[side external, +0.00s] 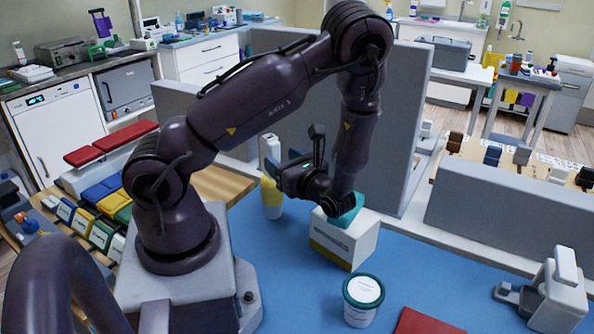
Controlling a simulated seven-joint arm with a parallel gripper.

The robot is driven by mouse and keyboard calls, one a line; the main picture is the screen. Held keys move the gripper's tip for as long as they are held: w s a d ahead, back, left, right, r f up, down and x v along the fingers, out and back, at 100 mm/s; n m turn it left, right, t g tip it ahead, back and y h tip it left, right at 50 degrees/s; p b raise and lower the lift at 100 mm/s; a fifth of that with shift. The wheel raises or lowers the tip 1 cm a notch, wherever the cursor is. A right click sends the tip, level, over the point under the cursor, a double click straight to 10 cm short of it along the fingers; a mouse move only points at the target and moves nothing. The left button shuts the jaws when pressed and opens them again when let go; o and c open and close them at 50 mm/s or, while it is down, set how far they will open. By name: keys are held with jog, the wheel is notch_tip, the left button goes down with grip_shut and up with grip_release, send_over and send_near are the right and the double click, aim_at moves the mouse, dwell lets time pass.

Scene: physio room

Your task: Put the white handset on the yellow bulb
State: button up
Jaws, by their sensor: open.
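A yellow object with a paler lower part (271,198) stands upright on the blue surface, left of my gripper; it may be the yellow bulb. A white bottle-like object (270,149) shows just behind and above it. I cannot tell whether this is the white handset, nor whether the two touch. My gripper (291,172) is open, held sideways just right of the yellow object and above the box. I see nothing held between its fingers, though the view of them is partly blocked and small.
A white box (343,244) with teal material on top stands below my gripper. A white tub with a green rim (363,300) and a red flat item (424,322) are nearer. A white-grey device (558,292) stands at right. Grey partitions (505,216) edge the blue surface (290,295).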

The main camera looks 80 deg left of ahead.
jog(key=s+d+r+n+t+h, duration=0.1)
jog(key=d+r+n+t+h, duration=1.1)
jog(key=d+r+h, duration=0.4)
jog(key=d+r+n, duration=0.1)
jog(key=d+r, duration=0.2)
jog(key=shift+d+r+n+h, duration=0.15)
jog(key=shift+n+h, duration=0.15)
